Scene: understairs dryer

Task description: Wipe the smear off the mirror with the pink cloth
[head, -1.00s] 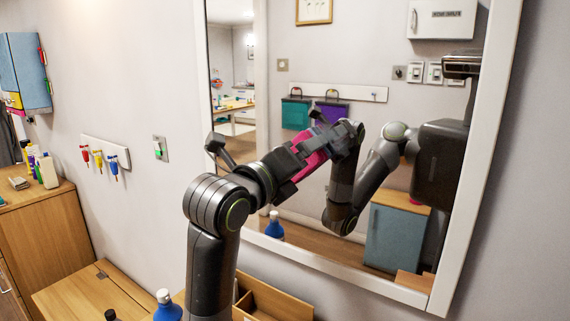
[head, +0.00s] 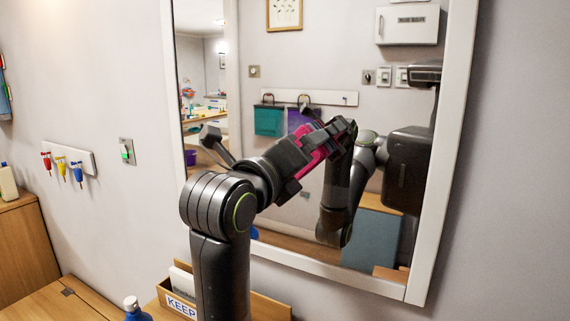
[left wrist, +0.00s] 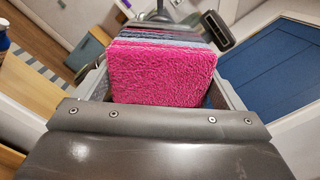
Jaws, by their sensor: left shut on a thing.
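The mirror (head: 335,58) hangs on the wall in a white frame and reflects the room and my own arm. My left gripper (head: 318,148) is shut on the pink cloth (head: 313,140) in front of the glass. The cloth also shows in the left wrist view (left wrist: 160,72) as a fluffy pink pad between the jaws. The cloth is close to its own reflection, but I cannot tell whether it touches the glass. I cannot make out the smear; my arm and its reflection cover part of the mirror. My right gripper is not in view.
A wooden box with a "KEEP" label (head: 181,306) and a blue bottle with a white cap (head: 136,310) stand below the mirror. A key rack (head: 69,162) and a switch (head: 127,151) are on the left wall. The wall right of the mirror is bare.

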